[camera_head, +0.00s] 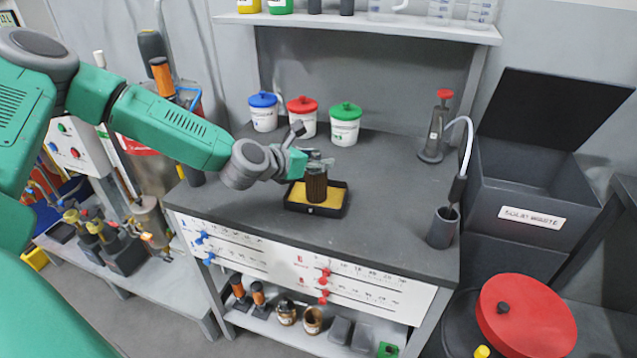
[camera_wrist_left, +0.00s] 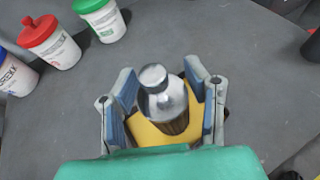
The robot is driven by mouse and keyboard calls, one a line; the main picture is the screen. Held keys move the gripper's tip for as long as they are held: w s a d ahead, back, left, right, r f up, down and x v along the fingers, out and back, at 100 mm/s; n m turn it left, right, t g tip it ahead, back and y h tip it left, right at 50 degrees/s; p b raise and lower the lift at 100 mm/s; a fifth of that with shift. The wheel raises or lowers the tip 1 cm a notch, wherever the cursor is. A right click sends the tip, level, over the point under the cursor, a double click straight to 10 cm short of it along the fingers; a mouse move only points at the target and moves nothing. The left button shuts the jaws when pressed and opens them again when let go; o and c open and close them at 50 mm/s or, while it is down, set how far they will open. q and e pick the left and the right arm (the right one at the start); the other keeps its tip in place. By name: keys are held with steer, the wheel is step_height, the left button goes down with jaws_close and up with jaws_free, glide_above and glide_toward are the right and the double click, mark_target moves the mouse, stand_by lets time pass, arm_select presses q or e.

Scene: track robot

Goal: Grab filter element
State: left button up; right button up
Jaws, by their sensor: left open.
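The filter element (camera_head: 316,187) is a dark brown ribbed cylinder standing upright in a black tray with a yellow bottom (camera_head: 331,203) on the grey bench. In the left wrist view its silvery metal top (camera_wrist_left: 163,95) shows between the fingers, with some brown body below it. My left gripper (camera_head: 318,163) is at the top of the filter element. In the left wrist view the left gripper (camera_wrist_left: 167,100) is open, with one finger on each side of the metal top. Whether the fingers touch it I cannot tell. My right gripper is not in view.
Blue-lidded (camera_head: 263,112), red-lidded (camera_head: 302,117) and green-lidded (camera_head: 345,124) tubs stand behind the tray. A red-topped pump bottle (camera_head: 436,126) and a dark cup with a hose (camera_head: 443,228) stand on the right. An open waste bin (camera_head: 530,205) adjoins the bench. Bench right of the tray is clear.

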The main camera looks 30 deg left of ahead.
arm_select(q)
steer(key=shift+a+f, duration=0.1)
steer(key=shift+a, duration=0.3)
steer(key=c, duration=0.7)
jaws_close()
steer(key=shift+w+d, duration=0.1)
steer(key=shift+d, duration=0.1)
